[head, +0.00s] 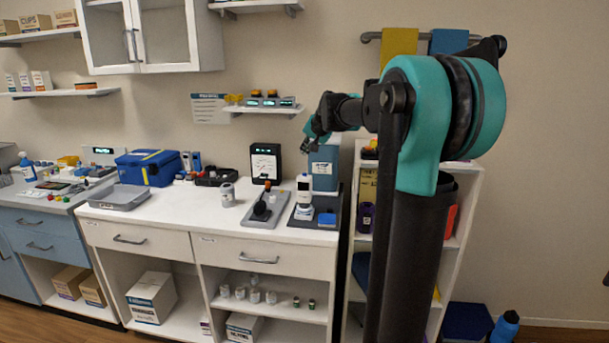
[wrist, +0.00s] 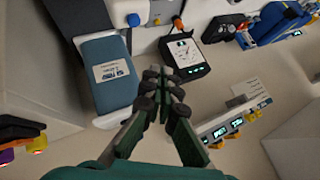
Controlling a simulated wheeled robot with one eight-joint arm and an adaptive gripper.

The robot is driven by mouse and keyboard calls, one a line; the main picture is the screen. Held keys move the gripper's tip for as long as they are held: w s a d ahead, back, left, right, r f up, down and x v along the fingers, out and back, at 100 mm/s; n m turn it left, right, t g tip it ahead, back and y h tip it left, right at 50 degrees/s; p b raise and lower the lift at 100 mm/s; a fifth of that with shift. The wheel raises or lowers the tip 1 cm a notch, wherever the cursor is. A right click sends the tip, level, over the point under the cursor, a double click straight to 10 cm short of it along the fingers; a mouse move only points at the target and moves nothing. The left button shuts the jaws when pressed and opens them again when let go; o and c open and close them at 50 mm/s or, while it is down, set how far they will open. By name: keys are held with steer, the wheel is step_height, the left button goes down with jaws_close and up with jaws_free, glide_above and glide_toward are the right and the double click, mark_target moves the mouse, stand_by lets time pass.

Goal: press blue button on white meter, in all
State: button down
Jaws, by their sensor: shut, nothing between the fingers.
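A white upright device, which looks like the white meter (head: 304,186), stands on the white counter beside a blue-grey box. In the wrist view a white body (wrist: 151,38), probably the same meter, is at the top, with a round blue spot (wrist: 133,19) that may be its blue button. My gripper (head: 310,143) is in the air above and behind the meter, near the top of the blue-grey box. In the wrist view my gripper (wrist: 164,85) has its fingertips together and empty, apart from the meter.
The blue-grey box (head: 323,170) stands close beside the meter. A black device with a white dial face (head: 265,162) stands to its left. A grey tray with a black tool (head: 266,207) lies in front. A shelf with small lit devices (head: 262,108) is above.

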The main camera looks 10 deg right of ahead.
glide_above(306, 176)
steer(key=shift+f, duration=2.75)
steer(key=shift+f, duration=0.1)
steer(key=shift+f, duration=0.3)
steer(key=shift+f, duration=0.45)
steer(key=shift+r, duration=0.9)
steer(key=shift+r, duration=2.5)
